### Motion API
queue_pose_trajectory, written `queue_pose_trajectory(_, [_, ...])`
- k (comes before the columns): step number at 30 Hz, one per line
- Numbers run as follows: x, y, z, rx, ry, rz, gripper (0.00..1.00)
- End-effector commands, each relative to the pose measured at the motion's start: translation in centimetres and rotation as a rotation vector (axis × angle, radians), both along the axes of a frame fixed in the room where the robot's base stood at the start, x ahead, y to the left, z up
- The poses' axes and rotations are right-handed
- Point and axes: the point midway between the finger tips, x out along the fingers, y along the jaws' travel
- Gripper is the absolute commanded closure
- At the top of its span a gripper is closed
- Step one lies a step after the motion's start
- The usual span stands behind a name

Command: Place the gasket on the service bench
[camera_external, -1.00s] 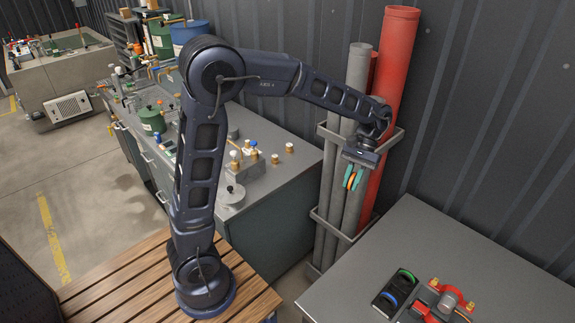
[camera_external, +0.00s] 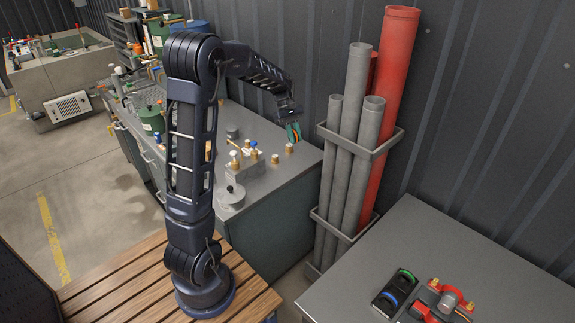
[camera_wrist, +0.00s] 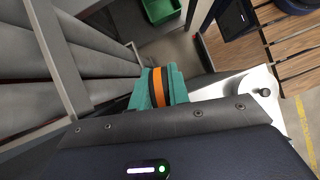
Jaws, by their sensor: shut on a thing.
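My gripper (camera_external: 293,132) has teal fingers and is shut on the gasket. In the wrist view the gasket (camera_wrist: 158,86) is an orange band with a dark part beside it, pinched between the fingers; they hide much of it. In the external view my gripper hangs over the right back end of a long grey bench (camera_external: 303,163) against the wall. Its height above the top is hard to tell. A second grey table (camera_external: 440,240) stands at front right. No label shows which one is the service bench.
Short brass-coloured pieces (camera_external: 275,159) stand on the long bench near my gripper, with a lidded round pot (camera_external: 232,196) at its front. Grey pipes (camera_external: 358,100) and a red pipe (camera_external: 392,100) stand in a rack to the right. A red fitting (camera_external: 450,298) sits on the right table.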

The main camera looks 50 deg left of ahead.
Motion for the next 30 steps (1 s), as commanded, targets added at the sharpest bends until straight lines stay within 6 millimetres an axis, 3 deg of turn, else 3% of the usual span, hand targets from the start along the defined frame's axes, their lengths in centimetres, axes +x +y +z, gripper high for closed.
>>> queue_pose_trajectory(9, [3.8, 12.3, -2.9, 0.000, 0.000, 0.556, 1.00])
queue_pose_trajectory(15, [4.6, 20.9, -4.2, -0.001, 0.000, 0.897, 1.00])
queue_pose_trajectory(24, [2.9, 33.8, -5.5, 0.000, -0.001, 1.366, 1.00])
queue_pose_trajectory(30, [0.7, 40.8, -6.0, 0.000, 0.000, 1.615, 1.00])
